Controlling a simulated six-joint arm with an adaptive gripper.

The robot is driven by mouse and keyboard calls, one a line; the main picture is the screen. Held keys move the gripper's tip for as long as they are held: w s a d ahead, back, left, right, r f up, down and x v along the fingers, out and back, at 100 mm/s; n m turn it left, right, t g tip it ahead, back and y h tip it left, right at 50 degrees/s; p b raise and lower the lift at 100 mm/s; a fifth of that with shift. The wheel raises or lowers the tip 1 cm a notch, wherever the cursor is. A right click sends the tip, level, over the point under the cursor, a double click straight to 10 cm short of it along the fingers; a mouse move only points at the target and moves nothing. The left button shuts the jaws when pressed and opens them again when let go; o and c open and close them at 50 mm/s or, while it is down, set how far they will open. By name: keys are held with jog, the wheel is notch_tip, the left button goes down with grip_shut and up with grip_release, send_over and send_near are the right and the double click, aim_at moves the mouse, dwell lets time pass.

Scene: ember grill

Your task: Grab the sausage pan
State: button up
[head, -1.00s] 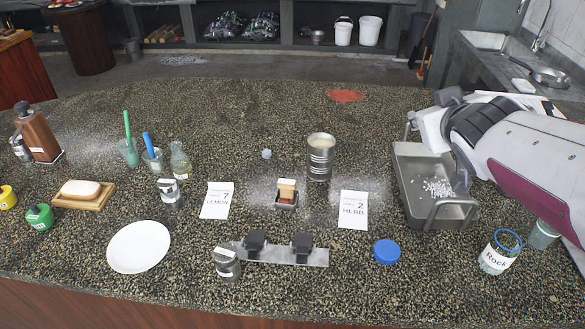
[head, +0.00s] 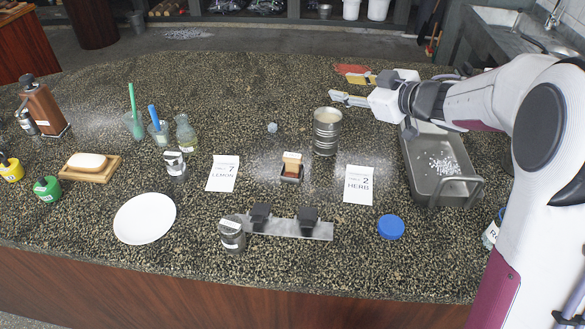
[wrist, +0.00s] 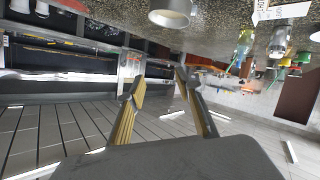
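My gripper (head: 341,86) is open and empty, held out over the far right part of the counter with its fingers pointing left. Its two tan fingers also show spread apart in the wrist view (wrist: 160,79). A grey metal roasting pan (head: 476,191) with raised end handles stands on the right of the counter, in front of my gripper. White grains lie in it, and my arm covers part of its far end. I see no sausages in any view.
An open metal can (head: 327,140) stands left of the pan; it shows upside down in the wrist view (wrist: 172,15). A Herb card (head: 358,186), a blue lid (head: 390,227) and a metal rack (head: 320,230) are nearby. A white plate (head: 145,219) lies front left.

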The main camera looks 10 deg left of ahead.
jog(key=s+a+f+n+g+y, duration=0.2)
jog(key=s+a+f+g+y, duration=0.15)
jog(key=f, duration=0.35)
jog(key=n+g, duration=0.2)
jog(key=g, duration=0.4)
send_near(290, 160)
jog(key=shift+w+a+f+t+y, duration=0.15)
jog(key=shift+w+a+f, duration=0.2)
jog(key=shift+a+f, duration=0.15)
jog(key=shift+w+a+f+t+y, duration=0.1)
jog(key=shift+w+a+f, duration=0.25)
jog(key=shift+f, duration=0.25)
jog(key=shift+x, duration=1.3)
jog(key=shift+s+x, duration=0.15)
jog(key=shift+x, duration=1.15)
jog(key=shift+s+x, duration=0.1)
jog(key=shift+x, duration=1.2)
jog(key=shift+a+r, duration=0.1)
jog(key=shift+c, duration=0.4)
grip_shut()
